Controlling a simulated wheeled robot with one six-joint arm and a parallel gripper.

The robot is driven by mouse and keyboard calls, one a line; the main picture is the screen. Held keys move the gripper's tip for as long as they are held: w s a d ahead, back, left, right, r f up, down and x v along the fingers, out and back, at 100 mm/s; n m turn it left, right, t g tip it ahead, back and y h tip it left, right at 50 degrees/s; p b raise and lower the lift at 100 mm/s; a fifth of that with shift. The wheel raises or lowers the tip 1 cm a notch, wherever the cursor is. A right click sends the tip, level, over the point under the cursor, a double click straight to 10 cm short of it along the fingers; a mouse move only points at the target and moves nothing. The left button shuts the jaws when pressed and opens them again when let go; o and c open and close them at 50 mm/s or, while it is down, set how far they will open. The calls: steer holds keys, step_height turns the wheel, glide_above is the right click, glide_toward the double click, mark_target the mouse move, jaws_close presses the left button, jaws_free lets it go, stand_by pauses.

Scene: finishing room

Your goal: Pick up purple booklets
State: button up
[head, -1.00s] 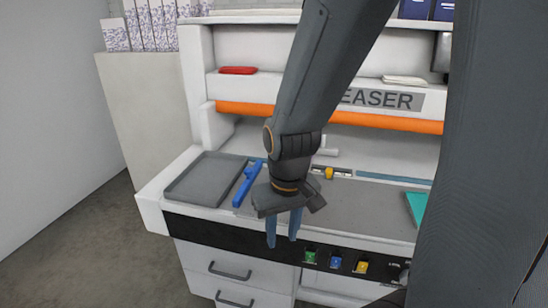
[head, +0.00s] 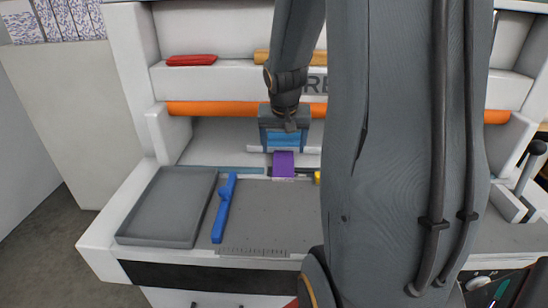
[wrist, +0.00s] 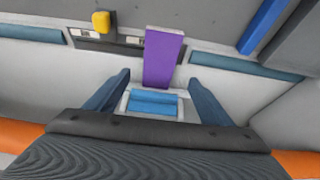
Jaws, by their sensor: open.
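One purple booklet (head: 283,164) shows at the back of the grey work surface, just below my gripper. In the wrist view the purple booklet (wrist: 164,58) stretches ahead of the fingertips, roughly centred between them. My gripper (head: 284,150) points down over the back of the machine bed. In the wrist view my gripper (wrist: 159,78) has its two blue-grey fingers wide apart with no booklet clamped. A light blue block (wrist: 153,103) on a white piece shows between the fingers; I cannot tell what it is. My arm hides the right part of the bed.
A grey tray (head: 168,207) lies at the left, beside a blue bar-shaped tool (head: 223,208). A yellow knob (wrist: 101,22) is near the booklet. An orange bar (head: 215,108) crosses behind. A red item (head: 191,60) lies on the shelf above. The front grey surface is clear.

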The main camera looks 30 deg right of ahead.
mark_target(284, 163)
steer(key=shift+w+d+f, duration=0.2)
steer(key=shift+w+d, duration=0.05)
steer(key=shift+d, duration=0.15)
steer(key=shift+w+d+f, duration=0.1)
steer(key=shift+w+f, duration=0.05)
steer(key=shift+f, duration=0.2)
steer(key=shift+s+a+x, duration=0.1)
steer(key=shift+x, duration=1.5)
steer(key=shift+s+a+x, duration=0.1)
steer(key=shift+s+x, duration=0.05)
steer(key=shift+x, duration=1.45)
steer(key=shift+f, duration=0.1)
steer(key=c, duration=1.3)
